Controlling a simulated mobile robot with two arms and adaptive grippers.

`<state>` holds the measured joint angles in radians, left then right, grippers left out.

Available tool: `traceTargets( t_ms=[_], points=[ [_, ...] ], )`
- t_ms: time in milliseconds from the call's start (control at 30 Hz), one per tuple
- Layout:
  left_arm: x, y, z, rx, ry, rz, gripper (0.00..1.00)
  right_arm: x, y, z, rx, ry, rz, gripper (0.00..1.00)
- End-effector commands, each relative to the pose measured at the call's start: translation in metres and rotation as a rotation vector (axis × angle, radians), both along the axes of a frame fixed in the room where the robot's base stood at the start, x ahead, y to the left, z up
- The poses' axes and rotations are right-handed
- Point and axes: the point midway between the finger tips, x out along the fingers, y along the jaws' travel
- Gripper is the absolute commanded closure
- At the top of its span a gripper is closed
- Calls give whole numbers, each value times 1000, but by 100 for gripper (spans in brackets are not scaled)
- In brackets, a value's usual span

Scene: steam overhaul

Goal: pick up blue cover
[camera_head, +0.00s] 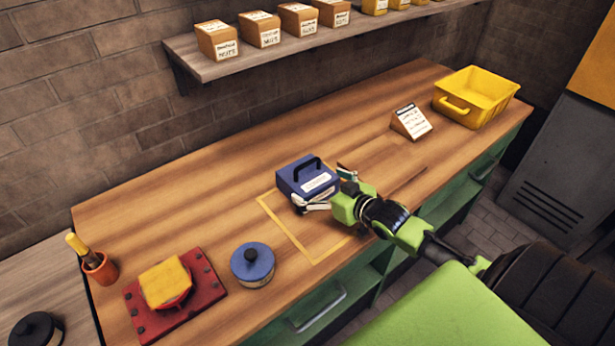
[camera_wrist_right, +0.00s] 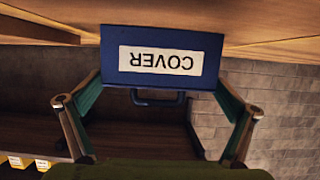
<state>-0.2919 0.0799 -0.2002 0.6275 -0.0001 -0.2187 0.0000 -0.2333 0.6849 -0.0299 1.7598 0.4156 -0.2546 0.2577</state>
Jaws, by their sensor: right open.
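The blue cover (camera_head: 305,178) is a box-like piece with a black handle on top and a white label. It stands on the wooden bench at the back corner of a yellow outlined area. In the right wrist view the cover (camera_wrist_right: 113,68) shows its label "COVER" upside down, with its handle below. My right gripper (camera_head: 324,192) is at the cover's front right side. In the wrist view its two fingers (camera_wrist_right: 160,103) are spread apart on either side of the cover; whether they touch it I cannot tell. My left gripper is not in view.
A round blue lid (camera_head: 252,264) and a red plate (camera_head: 176,298) with a yellow piece sit to the left. A sign (camera_head: 410,122) and a yellow bin (camera_head: 475,96) stand at the right. A shelf (camera_head: 300,50) with boxes hangs behind. The outlined area is mostly clear.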

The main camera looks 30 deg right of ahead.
Motion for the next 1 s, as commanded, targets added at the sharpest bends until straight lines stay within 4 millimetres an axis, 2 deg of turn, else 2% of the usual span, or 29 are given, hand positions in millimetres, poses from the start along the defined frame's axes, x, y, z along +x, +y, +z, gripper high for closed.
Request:
traceTargets(
  t_ms=[200, 533, 567, 700, 1000],
  points=[
    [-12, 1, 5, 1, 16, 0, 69, 24, 1, -8, 1, -1, -1, 0],
    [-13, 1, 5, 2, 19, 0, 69, 28, 2, -11, 0, 0, 0, 0],
    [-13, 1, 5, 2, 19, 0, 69, 28, 2, -11, 0, 0, -1, 5],
    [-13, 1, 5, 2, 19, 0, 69, 28, 1, -11, 0, -1, -1, 41],
    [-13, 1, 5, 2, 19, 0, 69, 29, 1, -8, -1, -5, 0, 41]
  ],
)
